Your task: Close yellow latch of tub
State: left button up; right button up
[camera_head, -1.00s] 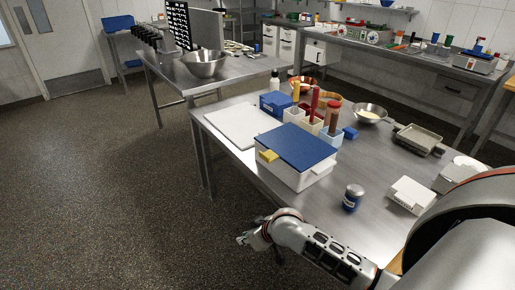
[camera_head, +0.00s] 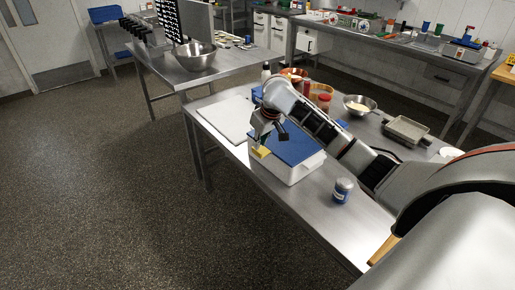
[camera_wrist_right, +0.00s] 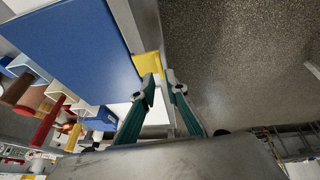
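The white tub (camera_head: 302,173) with its flat blue lid (camera_head: 296,148) stands on the steel table. Its yellow latch (camera_head: 260,152) is at the lid's left edge. In the right wrist view the yellow latch (camera_wrist_right: 150,65) juts out from the edge of the blue lid (camera_wrist_right: 75,45). My right gripper (camera_head: 267,136) is above and just behind the latch, pointing down. In the right wrist view my right gripper (camera_wrist_right: 161,80) has a narrow gap between its teal fingers, with nothing held. Its tips are close to the latch; I cannot tell whether they touch. My left gripper is out of view.
A white board (camera_head: 226,117) lies left of the tub. A blue-lidded jar (camera_head: 342,190) stands at its front right. Bottles and containers, a steel bowl (camera_head: 358,105) and a pan (camera_head: 406,131) are behind and right. The table edge lies close to the latch.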

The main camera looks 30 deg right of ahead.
aim_at(258, 151)
jog(key=x, duration=0.5)
grip_shut()
